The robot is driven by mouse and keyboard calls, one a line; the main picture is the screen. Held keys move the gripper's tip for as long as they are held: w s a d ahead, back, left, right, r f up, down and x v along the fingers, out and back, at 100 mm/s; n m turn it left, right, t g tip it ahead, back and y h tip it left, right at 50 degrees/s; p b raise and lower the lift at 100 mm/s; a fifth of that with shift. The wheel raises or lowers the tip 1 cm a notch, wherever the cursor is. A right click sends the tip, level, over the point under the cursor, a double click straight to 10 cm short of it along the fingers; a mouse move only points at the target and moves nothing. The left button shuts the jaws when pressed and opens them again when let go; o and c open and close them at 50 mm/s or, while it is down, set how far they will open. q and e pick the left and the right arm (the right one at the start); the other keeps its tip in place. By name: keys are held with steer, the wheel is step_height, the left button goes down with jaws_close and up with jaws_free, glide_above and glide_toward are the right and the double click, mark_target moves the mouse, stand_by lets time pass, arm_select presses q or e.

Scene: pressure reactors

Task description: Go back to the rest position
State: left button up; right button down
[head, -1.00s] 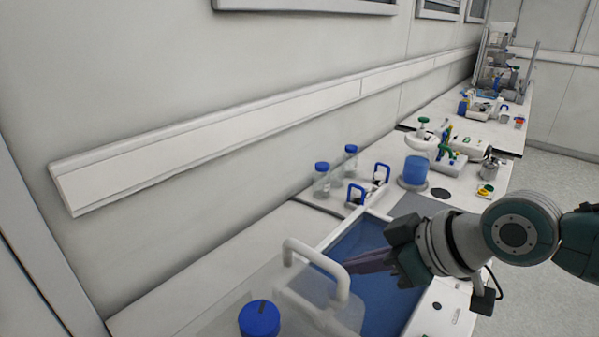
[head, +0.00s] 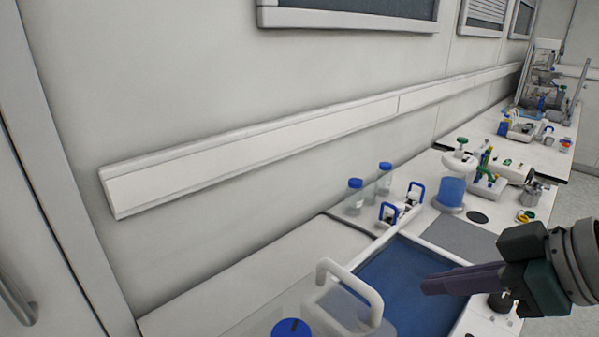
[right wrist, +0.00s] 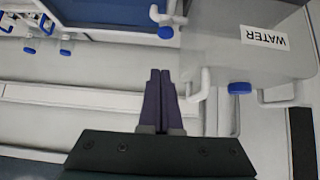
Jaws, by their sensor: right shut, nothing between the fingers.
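My right gripper (head: 424,287) reaches in from the right in the head view, its dark purple fingers closed together with nothing between them. It is above the blue-floored tray (head: 385,285) on the bench, apart from the white-handled container. In the right wrist view the two fingers (right wrist: 160,72) lie side by side, touching. My left gripper is not in view.
A translucent container with a white handle (head: 350,285) and blue cap (head: 291,328) stands at the front; its WATER label (right wrist: 264,38) shows in the wrist view. Blue-capped bottles (head: 354,196) and blue-handled clamps (head: 388,213) stand behind.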

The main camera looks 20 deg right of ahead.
steer(key=s+a+f+m+g+h, duration=0.1)
steer(key=s+a+g+h, duration=0.1)
steer(key=s+a, duration=0.35)
steer(key=s+a+m+g+h, duration=0.1)
steer(key=s+a+g, duration=0.2)
steer(key=s, duration=0.5)
step_height(320, 180, up, 29)
steer(key=p, duration=2.9)
steer(key=shift+s+r, duration=0.15)
steer(key=shift+s, duration=0.05)
